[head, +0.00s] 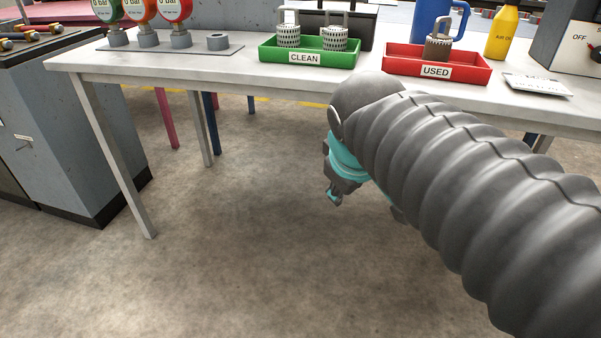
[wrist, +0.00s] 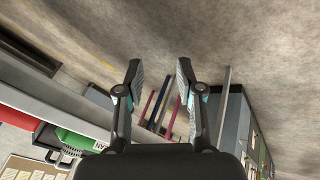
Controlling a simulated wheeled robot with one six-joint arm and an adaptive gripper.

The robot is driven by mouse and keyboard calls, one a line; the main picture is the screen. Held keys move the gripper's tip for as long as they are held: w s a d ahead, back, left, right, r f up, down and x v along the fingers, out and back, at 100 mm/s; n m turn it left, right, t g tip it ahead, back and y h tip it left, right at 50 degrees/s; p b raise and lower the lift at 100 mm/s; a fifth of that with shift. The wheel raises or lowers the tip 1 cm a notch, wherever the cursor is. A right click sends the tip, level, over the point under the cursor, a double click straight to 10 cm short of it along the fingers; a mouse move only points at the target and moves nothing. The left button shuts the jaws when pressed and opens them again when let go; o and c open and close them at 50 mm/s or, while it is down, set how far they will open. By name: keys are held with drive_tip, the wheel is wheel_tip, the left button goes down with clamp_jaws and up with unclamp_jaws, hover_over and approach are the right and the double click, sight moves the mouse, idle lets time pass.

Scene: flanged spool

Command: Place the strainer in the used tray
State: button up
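The red tray labelled USED (head: 468,70) is on the table, right of centre. A dark, brownish strainer (head: 438,47) with a loop handle stands in it. The green tray labelled CLEAN (head: 345,63) is left of it and holds two grey perforated strainers, one on the left (head: 288,36) and one on the right (head: 334,38). My gripper (head: 335,197) hangs in front of the table, below its top and away from both trays. In the wrist view its two fingers (wrist: 158,82) are apart with nothing between them. The green tray also shows there (wrist: 76,140).
A plate with three gauges (head: 148,12) and an empty grey socket (head: 217,41) lies left of the trays. A blue jug (head: 428,18), a yellow bottle (head: 502,32) and a white card (head: 537,85) are at the right. A grey cabinet (head: 70,125) stands left. The floor before the table is clear.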

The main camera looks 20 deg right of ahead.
drive_tip(key=s+a+f+m+y, duration=0.2)
drive_tip(key=s+a+f+m, duration=0.2)
drive_tip(key=f, duration=0.3)
drive_tip(key=shift+s+a+m, duration=0.25)
drive_tip(key=shift+s+m, duration=0.15)
drive_tip(key=shift+s, duration=0.5)
